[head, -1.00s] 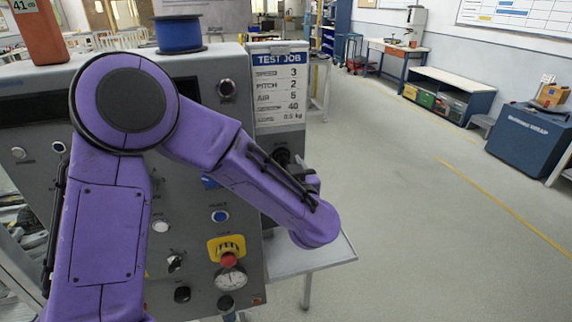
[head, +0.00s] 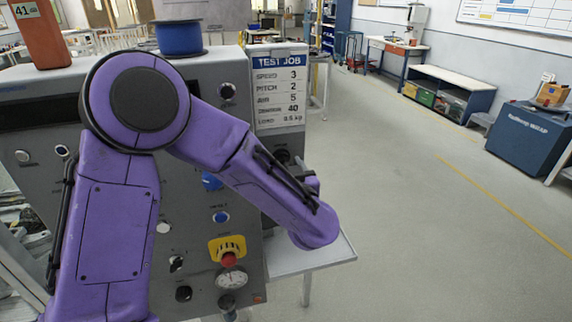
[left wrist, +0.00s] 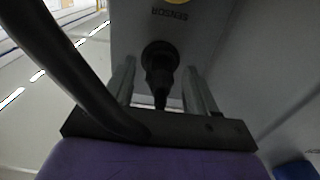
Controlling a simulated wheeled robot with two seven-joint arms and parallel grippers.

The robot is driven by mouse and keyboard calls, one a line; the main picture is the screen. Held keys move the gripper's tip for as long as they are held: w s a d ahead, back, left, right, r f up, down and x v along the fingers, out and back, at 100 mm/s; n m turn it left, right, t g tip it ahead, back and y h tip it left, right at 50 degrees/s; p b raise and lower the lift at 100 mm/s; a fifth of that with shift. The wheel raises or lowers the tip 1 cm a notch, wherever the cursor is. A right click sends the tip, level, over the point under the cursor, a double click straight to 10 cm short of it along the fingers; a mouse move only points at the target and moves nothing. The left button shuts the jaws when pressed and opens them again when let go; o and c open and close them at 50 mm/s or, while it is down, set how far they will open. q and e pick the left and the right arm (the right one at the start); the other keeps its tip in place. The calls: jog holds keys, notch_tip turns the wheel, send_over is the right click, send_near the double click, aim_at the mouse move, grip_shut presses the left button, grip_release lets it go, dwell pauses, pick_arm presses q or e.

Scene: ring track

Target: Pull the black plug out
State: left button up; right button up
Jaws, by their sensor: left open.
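The black plug (left wrist: 160,58) sits in the grey panel under an upside-down SENSOR label, with its cable end towards my wrist. My left gripper (left wrist: 160,66) is open, with one finger on each side of the plug. Gaps show between the fingers and the plug, so I see no grip on it. In the head view my purple left arm hides most of the gripper. A dark round part, likely the plug or its socket (head: 282,156), shows just beyond the forearm. My right gripper is out of view.
The grey control panel (head: 200,270) carries knobs, a red stop button (head: 228,260) and a gauge (head: 232,280). A blue spool (head: 180,38) stands on top. A light side shelf (head: 320,255) juts out at right.

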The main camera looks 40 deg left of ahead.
pick_arm(q)
grip_shut()
jog(key=shift+p+v, duration=0.8)
jog(key=shift+v, duration=2.2)
